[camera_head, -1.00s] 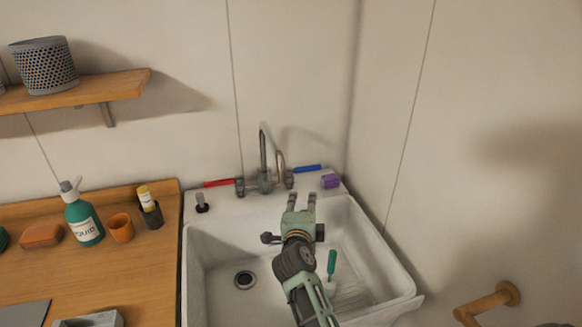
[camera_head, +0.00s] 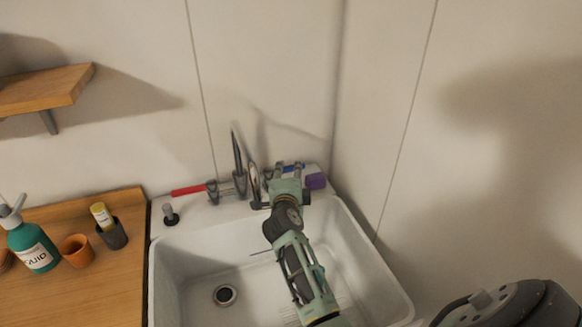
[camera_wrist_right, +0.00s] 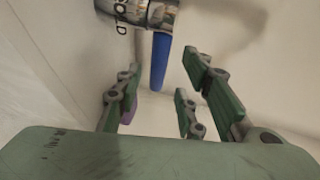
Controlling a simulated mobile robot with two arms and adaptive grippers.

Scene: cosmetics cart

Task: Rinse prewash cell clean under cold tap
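The white sink basin (camera_head: 200,265) has a round drain (camera_head: 225,294); I cannot tell whether it is the prewash cell. A metal tap (camera_head: 238,150) with a curved spout stands at its back, with a red lever (camera_head: 188,190) on the left. The blue lever on the right is mostly hidden by my right gripper (camera_head: 288,170) in the head view. In the right wrist view the blue lever (camera_wrist_right: 160,62) points between the spread fingers, and the gripper is open with no clear contact. I see no water running. My left gripper is out of view.
A purple block (camera_head: 316,181) sits on the sink ledge close to my right gripper. A grey-topped stopper (camera_head: 170,213) stands at the ledge's left. A pump bottle (camera_head: 34,247), an orange cup (camera_head: 77,250) and a dark holder (camera_head: 113,236) stand on the wooden counter. Walls close the back and right.

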